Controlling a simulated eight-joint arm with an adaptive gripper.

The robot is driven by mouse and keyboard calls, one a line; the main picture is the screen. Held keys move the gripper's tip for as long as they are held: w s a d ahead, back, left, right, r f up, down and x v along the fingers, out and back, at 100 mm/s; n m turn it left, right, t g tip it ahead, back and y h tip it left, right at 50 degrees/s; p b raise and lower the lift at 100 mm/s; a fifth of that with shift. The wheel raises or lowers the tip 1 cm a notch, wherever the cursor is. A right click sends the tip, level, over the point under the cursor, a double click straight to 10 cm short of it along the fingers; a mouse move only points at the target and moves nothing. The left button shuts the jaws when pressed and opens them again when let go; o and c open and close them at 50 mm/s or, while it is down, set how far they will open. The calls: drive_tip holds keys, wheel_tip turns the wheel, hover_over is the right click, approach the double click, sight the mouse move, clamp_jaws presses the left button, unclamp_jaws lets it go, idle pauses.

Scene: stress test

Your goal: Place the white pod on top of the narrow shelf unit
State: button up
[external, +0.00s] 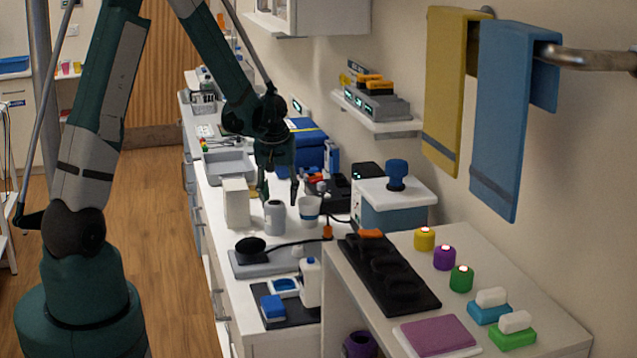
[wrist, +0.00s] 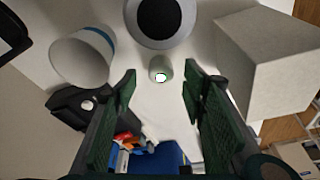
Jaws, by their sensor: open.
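The white pod (wrist: 160,68) is a small pale cylinder with a bright round top, upright on the white counter in the wrist view. It sits just beyond my gripper (wrist: 160,82), roughly centred between the two dark green fingers, which are apart with nothing between them. In the external view my gripper (external: 279,193) points down over the counter, behind the grey mug (external: 275,217); the pod does not show there and seems hidden by the mug. A white unit (external: 552,322) with an open space below its top, apparently the narrow shelf unit, stands front right.
A blue-striped white cup (external: 309,209) and a white box (external: 237,203) flank the gripper closely. A blue case (external: 305,143) lies behind it. The unit's top holds yellow, purple and green pods (external: 461,278), a black tray (external: 390,275) and a purple pad (external: 437,335).

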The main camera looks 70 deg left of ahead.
drive_tip(key=shift+x, duration=2.05)
drive_tip(key=c, duration=0.9)
